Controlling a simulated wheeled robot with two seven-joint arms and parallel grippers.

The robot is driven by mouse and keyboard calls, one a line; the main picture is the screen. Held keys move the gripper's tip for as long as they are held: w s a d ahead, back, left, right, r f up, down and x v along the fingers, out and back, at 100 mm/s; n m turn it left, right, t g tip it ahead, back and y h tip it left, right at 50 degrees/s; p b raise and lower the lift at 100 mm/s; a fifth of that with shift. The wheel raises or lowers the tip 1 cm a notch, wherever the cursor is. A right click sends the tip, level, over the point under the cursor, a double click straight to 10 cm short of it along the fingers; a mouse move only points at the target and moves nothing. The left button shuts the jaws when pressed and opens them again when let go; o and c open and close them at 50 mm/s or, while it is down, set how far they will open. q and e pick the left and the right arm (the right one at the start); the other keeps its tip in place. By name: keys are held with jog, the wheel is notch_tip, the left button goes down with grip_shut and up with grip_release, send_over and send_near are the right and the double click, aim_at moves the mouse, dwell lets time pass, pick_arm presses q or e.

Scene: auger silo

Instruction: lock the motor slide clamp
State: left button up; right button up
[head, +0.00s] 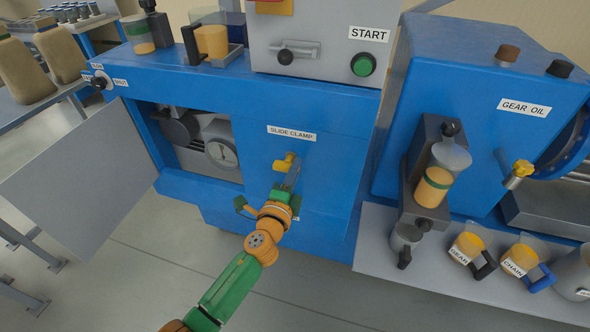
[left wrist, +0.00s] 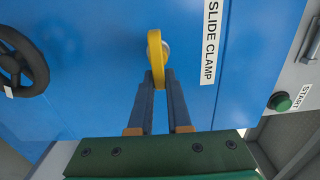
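The slide clamp's yellow lever (head: 284,163) is on the blue front panel, just under the SLIDE CLAMP label (head: 291,133). My left gripper (head: 291,182) reaches up to it from below in the head view. In the left wrist view, the yellow lever (left wrist: 155,58) stands edge-on between the tips of my left gripper (left wrist: 160,78). The fingers fill the space on both sides of it and appear shut on its near end. A grey round pivot shows behind the lever. The label (left wrist: 212,42) is to its right there. My right gripper is not in view.
A grey door (head: 80,180) hangs open left of an opening with the motor (head: 218,150) inside. A grey box with a green START button (head: 363,64) sits above. A black handwheel (left wrist: 20,62) shows in the left wrist view. Cups (head: 467,247) stand on the right shelf.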

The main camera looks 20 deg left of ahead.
pick_arm(q)
jog(key=o, duration=0.4)
jog(key=s, duration=0.7)
jog(key=shift+s+a, duration=0.1)
